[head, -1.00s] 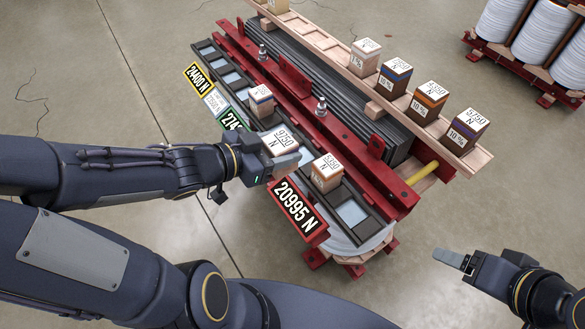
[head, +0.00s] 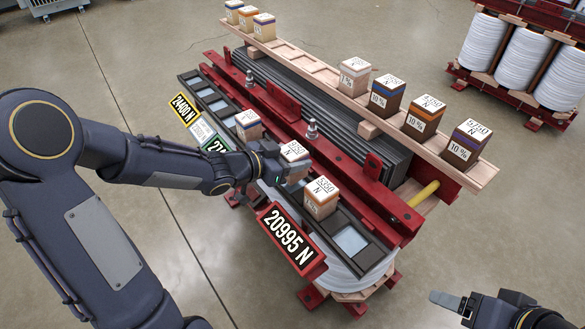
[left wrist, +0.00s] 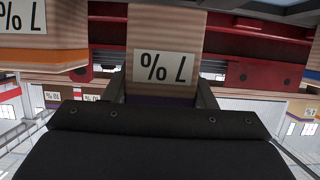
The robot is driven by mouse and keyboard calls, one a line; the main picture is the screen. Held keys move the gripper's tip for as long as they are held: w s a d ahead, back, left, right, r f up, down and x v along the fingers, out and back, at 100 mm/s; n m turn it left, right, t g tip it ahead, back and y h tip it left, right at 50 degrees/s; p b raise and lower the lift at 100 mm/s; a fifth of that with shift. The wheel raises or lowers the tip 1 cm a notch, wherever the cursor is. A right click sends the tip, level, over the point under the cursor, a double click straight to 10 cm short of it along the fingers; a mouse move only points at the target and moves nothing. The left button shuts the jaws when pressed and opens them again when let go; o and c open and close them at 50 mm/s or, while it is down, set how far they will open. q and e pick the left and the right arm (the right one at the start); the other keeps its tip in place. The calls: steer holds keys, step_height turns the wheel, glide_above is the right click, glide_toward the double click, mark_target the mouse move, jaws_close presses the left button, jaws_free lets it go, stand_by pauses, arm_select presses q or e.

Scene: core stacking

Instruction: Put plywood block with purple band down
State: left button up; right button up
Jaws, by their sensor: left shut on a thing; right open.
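The plywood block with the purple band (head: 294,151), with 9750 N on its white top, is in my left gripper (head: 280,170) over the dark slotted tray (head: 376,256). In the left wrist view the block (left wrist: 168,30) is upright between the fingers, its 7 % label and purple band showing. It stands in line between a blue-banded block (head: 249,128) and an orange-banded block (head: 320,202) in the tray. Whether its base touches the slot is hidden. My right gripper (head: 452,302) is open and empty at the lower right.
A wooden rail (head: 480,178) behind holds several blocks, with empty slots between its two groups. Two bolts and a red beam (head: 360,170) lie behind the tray. A pale empty slot (head: 350,240) is at the tray's near end. White coils (head: 545,75) stand at the upper right.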

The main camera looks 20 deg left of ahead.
arm_select(q)
steer(key=shift+f+b, duration=0.45)
steer(key=shift+f, duration=0.9)
arm_select(e)
steer(key=shift+f, duration=0.9)
arm_select(q)
steer(key=shift+f, duration=0.2)
steer(key=o, duration=1.1)
arm_select(e)
steer(key=shift+f, duration=0.15)
